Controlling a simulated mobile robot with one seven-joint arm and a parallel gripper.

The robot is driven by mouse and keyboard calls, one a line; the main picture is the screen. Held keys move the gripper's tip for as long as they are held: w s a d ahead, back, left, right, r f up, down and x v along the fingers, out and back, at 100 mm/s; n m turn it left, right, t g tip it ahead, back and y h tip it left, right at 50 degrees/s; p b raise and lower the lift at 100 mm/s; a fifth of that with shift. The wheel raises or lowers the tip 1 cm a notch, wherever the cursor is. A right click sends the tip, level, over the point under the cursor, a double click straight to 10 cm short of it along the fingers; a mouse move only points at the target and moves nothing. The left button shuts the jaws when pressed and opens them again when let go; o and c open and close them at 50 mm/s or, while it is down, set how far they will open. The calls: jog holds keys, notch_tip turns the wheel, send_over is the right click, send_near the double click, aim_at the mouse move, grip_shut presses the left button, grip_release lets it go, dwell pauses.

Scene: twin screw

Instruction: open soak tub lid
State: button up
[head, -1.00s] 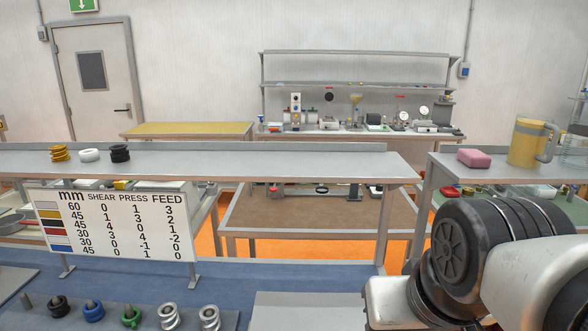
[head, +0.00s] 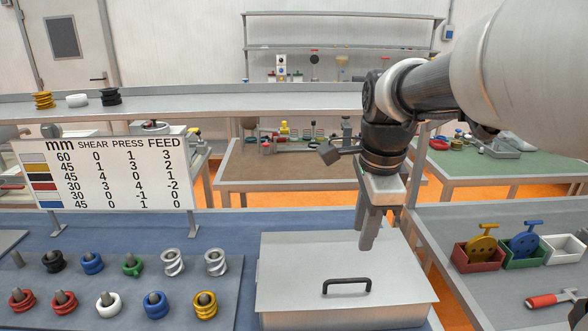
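The soak tub (head: 345,315) is a grey metal box at the front middle of the head view. Its flat lid (head: 300,262) lies on top and looks shut. A black bar handle (head: 347,286) stands near the lid's front edge. My gripper (head: 367,242) points down over the back right part of the lid, behind and a little right of the handle, apart from it. The fingers are seen nearly edge-on, overlapping, so the gap between them is unclear. Nothing shows in them.
A rack (head: 130,290) of coloured rollers on pegs stands left of the tub. A sign with numbers (head: 105,172) stands behind it. A raised shelf (head: 200,104) runs across the back.

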aim_at(351, 279)
jog(key=w+f, duration=0.1)
jog(key=f, duration=0.4)
jog(key=w+f, duration=0.1)
jog(key=f, duration=0.3)
jog(key=f+b, duration=0.1)
jog(key=f, duration=0.4)
jog(key=shift+w+f, duration=0.35)
jog(key=shift+w, duration=0.05)
grip_shut()
